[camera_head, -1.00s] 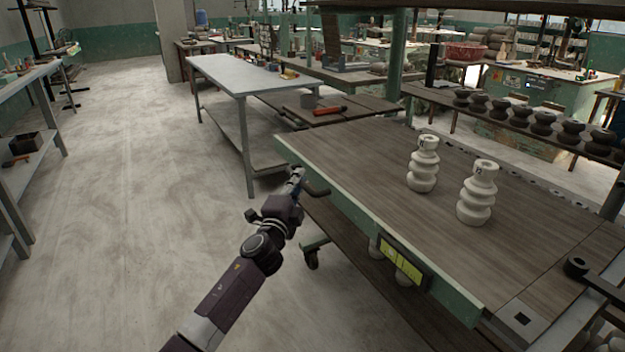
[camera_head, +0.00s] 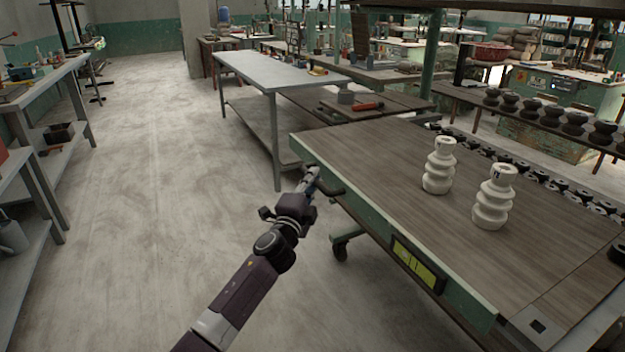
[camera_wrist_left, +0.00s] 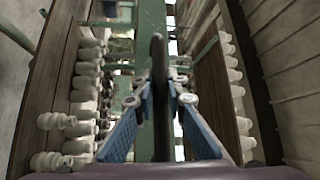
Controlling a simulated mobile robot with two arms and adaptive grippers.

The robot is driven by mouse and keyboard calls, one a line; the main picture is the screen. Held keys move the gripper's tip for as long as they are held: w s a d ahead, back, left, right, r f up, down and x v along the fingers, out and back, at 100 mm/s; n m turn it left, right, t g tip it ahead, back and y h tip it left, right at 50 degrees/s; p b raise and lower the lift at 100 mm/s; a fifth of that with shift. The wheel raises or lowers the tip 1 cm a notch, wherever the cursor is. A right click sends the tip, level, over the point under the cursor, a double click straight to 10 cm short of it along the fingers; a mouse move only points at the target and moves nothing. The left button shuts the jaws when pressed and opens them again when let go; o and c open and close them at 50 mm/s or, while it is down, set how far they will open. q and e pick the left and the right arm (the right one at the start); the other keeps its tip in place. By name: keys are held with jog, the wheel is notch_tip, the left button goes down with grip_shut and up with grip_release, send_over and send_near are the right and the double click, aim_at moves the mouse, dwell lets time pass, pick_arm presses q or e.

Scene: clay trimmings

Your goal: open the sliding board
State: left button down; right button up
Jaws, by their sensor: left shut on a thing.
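The sliding board (camera_head: 370,165) is a brown wooden top with a green front edge, seen in the head view. A black handle (camera_head: 330,188) sticks out at its near left corner. My left gripper (camera_head: 312,178) is at this handle. In the left wrist view its blue fingers (camera_wrist_left: 157,100) are shut on the dark upright bar of the handle (camera_wrist_left: 160,62). Two white ribbed clay pieces, a left one (camera_head: 438,168) and a right one (camera_head: 493,200), stand upright on the board. My right gripper is not in view.
Dark ringed pieces (camera_head: 570,182) show in a gap along the board's far edge. A green-lit display (camera_head: 415,264) is on the front edge. A grey table (camera_head: 270,70) stands behind. Open floor (camera_head: 170,170) lies to the left.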

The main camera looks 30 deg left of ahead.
pick_arm(q)
jog(key=shift+f, duration=0.1)
jog(key=c, duration=1.9)
grip_release()
jog(key=shift+c, duration=0.2)
jog(key=s+d+f, duration=0.1)
jog(key=s, duration=1)
jog(key=shift+s+d+f, duration=0.3)
jog(key=shift+s, duration=0.1)
